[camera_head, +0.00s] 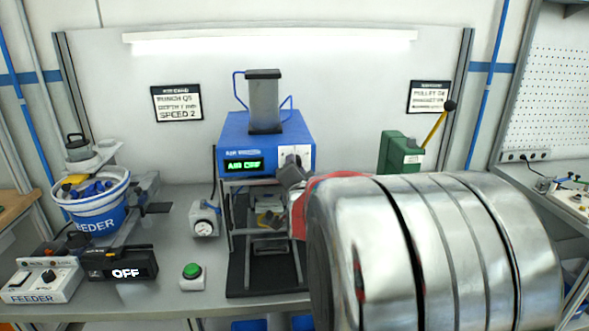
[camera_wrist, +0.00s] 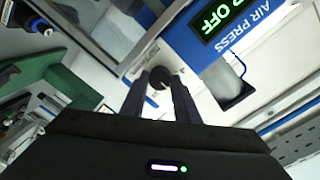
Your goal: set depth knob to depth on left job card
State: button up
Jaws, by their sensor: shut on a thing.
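The left job card (camera_head: 177,103) hangs on the back wall and appears to read depth 1 mm and speed 2. The blue air press (camera_head: 265,133) has a green-lit display ending in OFF, and a white panel (camera_head: 305,154) on its front right. My gripper (camera_head: 291,172) is at this panel, partly hidden by my arm in the head view. In the wrist view my gripper (camera_wrist: 163,80) is shut on a round black knob (camera_wrist: 160,79), taken as the depth knob. Its scale and pointer setting cannot be read.
A feeder bowl (camera_head: 95,215) and a feeder box (camera_head: 42,280) stand at the left. A gauge (camera_head: 205,219) and green button (camera_head: 192,275) are left of the press. A green lever unit (camera_head: 400,152) stands at right, beneath the right job card (camera_head: 429,97). My arm hides the right bench.

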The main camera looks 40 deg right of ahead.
dwell(0.3)
jog(key=o, duration=1)
jog(key=shift+o, duration=0.2)
jog(key=v, duration=1.3)
jog(key=shift+s+a, duration=0.25)
jog(key=shift+f, duration=0.2)
